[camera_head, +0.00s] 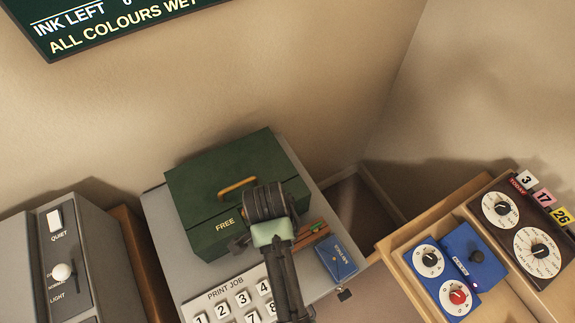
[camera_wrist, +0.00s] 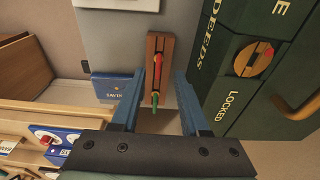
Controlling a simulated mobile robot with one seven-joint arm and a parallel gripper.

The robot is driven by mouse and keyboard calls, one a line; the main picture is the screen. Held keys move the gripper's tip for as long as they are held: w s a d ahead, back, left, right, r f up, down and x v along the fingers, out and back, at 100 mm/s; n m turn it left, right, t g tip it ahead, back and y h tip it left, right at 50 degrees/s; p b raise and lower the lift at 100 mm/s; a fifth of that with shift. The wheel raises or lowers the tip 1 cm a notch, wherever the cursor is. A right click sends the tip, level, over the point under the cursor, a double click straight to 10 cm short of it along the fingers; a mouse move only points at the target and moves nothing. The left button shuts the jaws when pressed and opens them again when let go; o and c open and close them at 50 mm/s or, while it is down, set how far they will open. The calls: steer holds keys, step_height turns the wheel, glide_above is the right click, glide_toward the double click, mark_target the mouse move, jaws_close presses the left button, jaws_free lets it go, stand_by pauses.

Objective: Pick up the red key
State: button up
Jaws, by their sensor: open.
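A narrow brown wooden holder (camera_wrist: 167,45) lies on the grey desk top in the wrist view. A slim red piece (camera_wrist: 157,73), which looks like the red key, lies along it, with a green piece (camera_wrist: 155,98) at its lower end; its exact shape is too small to tell. My gripper (camera_wrist: 158,76) is open, its two blue fingers on either side of the holder in the picture. Nothing is held between them, and the height above the holder is hard to tell. In the head view the holder (camera_head: 312,235) shows just right of my arm, partly hidden.
A green deeds box (camera_head: 215,205) stands beside the holder; its side reads LOCKED (camera_wrist: 228,112). A blue savings book (camera_head: 337,258) lies on the other side. The print job panel (camera_head: 226,294) is in front. A blue dial box (camera_head: 447,268) stands on wooden furniture at right.

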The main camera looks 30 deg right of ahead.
steer(key=shift+s+d+f, duration=0.1)
steer(key=shift+d+f, duration=0.15)
steer(key=shift+f, duration=1.05)
steer(key=shift+s+d+f, duration=0.1)
steer(key=shift+d+f, duration=0.1)
steer(key=shift+f, duration=1.1)
jaws_close()
